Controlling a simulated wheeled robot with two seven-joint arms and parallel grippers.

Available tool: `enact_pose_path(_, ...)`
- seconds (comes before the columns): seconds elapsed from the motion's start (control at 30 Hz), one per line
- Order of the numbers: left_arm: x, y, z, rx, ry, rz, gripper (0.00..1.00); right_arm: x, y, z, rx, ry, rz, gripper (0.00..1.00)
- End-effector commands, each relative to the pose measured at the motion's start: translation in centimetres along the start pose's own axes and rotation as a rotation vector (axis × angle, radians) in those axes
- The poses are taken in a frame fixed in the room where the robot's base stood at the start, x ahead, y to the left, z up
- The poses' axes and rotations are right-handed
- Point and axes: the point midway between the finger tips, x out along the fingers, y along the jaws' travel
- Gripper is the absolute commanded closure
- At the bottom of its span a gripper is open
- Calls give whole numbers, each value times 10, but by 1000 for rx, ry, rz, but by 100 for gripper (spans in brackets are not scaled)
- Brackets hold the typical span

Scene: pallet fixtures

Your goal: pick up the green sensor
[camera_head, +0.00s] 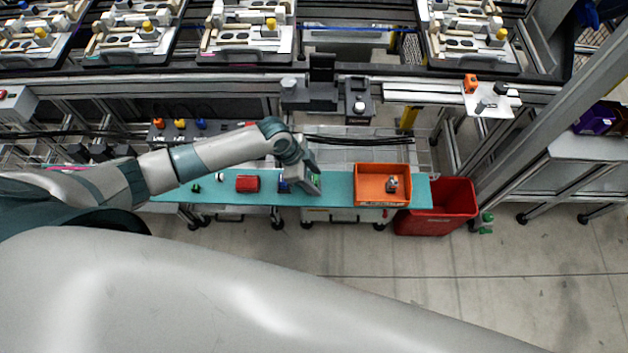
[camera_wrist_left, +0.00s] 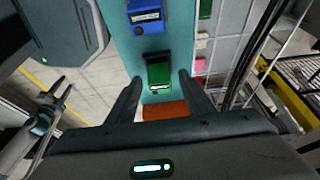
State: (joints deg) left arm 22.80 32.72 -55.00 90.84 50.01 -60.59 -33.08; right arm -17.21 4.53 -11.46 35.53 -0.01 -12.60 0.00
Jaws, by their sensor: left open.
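The green sensor (camera_wrist_left: 158,73) is a small dark-edged green block with a label strip, lying on the teal shelf (camera_wrist_left: 122,45). In the left wrist view it sits just beyond and between the spread fingertips of my left gripper (camera_wrist_left: 160,88). The fingers are open, with nothing held between them. In the head view my left gripper (camera_head: 305,186) hangs over the shelf, and a bit of green (camera_head: 315,180) shows beside it, mostly covered by the hand. My right gripper is not in view.
A blue block (camera_wrist_left: 147,15) lies close to the green sensor. An orange tray (camera_head: 368,199) with a small part inside stands to the right on the shelf, and a red bin (camera_head: 452,205) beyond it. A red block (camera_head: 247,184) lies to the left.

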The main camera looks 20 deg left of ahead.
Motion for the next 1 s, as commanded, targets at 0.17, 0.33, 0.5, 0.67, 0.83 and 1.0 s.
enact_pose_path(0.17,0,0,0,0,0,0,53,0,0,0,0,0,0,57)
enact_pose_path(0.33,0,0,0,0,0,0,53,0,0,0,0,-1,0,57)
enact_pose_path(0.5,0,0,0,0,0,0,77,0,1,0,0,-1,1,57)
enact_pose_path(0.67,0,0,0,0,0,0,98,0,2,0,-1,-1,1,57)
enact_pose_path(0.83,0,0,0,0,0,0,98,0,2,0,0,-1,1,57)
enact_pose_path(1.0,-3,0,-1,1,1,0,98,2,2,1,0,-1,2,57)
